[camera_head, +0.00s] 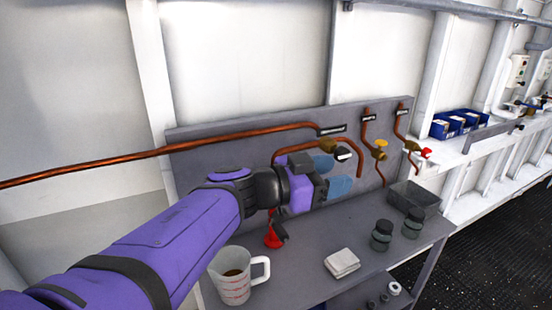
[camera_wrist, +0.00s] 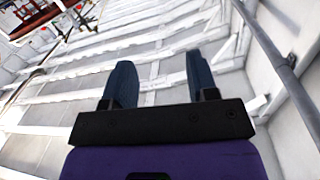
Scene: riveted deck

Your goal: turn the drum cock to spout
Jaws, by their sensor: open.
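Three brass cocks sit on copper pipes on the grey back panel (camera_head: 230,150), each under a small dark label too small to read surely. The left cock (camera_head: 327,146) has a black-and-white handle (camera_head: 343,154), the middle cock (camera_head: 380,149) a yellow one, the right cock (camera_head: 418,149) a red one. I cannot tell by label which is the drum cock. My gripper (camera_head: 332,175) is open and empty, its blue fingers close to the left cock, the upper one just below it in the picture. In the wrist view the open fingers (camera_wrist: 161,85) show only wall between them.
Blue bins (camera_head: 460,123) stand on a shelf at right. The front bench middle is partly clear.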

